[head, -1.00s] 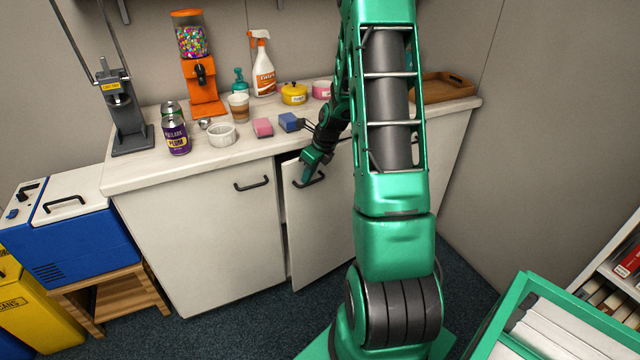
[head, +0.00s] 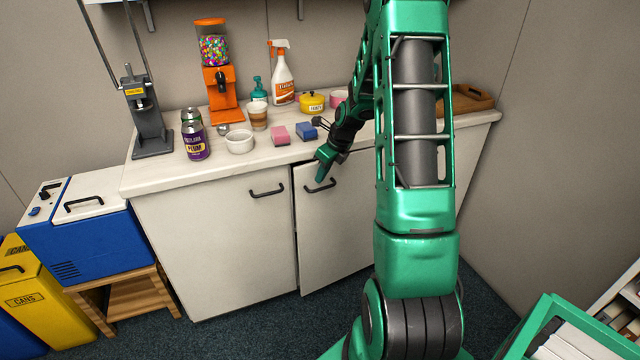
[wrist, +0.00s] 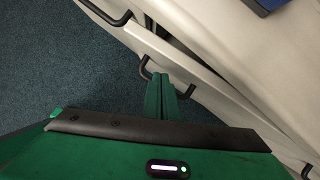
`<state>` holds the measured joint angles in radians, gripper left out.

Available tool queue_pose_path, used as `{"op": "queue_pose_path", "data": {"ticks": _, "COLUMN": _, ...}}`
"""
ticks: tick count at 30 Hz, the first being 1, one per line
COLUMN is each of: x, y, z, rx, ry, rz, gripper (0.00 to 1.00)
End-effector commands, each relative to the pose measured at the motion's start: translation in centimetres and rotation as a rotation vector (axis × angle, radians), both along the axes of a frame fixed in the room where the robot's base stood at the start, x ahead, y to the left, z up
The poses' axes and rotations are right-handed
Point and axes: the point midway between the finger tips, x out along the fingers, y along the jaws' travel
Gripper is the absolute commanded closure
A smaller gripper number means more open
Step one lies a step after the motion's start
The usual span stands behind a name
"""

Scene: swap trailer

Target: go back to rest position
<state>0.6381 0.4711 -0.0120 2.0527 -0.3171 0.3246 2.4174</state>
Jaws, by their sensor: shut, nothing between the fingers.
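My green gripper (head: 322,177) is shut and empty. It points down in front of the right cabinet door (head: 335,215), close to that door's black handle (head: 320,186). In the wrist view my gripper's fingers (wrist: 168,92) lie together beside the black handle (wrist: 146,66); I cannot tell whether they touch it. The right door looks nearly closed, with a thin dark gap along its left edge. The left cabinet door (head: 225,240) is shut.
A blue cooler (head: 85,245) stands at the left. A green-edged bin (head: 545,320) is at the lower right.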

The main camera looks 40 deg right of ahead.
Motion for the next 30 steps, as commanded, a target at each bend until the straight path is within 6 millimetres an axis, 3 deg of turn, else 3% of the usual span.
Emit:
{"op": "queue_pose_path", "data": {"ticks": 6, "x": -1.2, "y": 0.6, "z": 3.4, "rx": 0.004, "ry": 0.006, "rz": 0.001, "gripper": 1.00}}
{"op": "queue_pose_path", "data": {"ticks": 12, "x": -1.9, "y": 0.9, "z": 5.6, "rx": 0.007, "ry": 0.008, "rz": 0.001, "gripper": 1.00}}
{"op": "queue_pose_path", "data": {"ticks": 24, "x": -2.4, "y": 1.1, "z": 6.4, "rx": 0.000, "ry": 0.014, "rz": 0.019, "gripper": 1.00}}
{"op": "queue_pose_path", "data": {"ticks": 30, "x": -5.2, "y": 2.8, "z": 8.5, "rx": -0.111, "ry": 0.045, "rz": 0.244, "gripper": 1.00}}
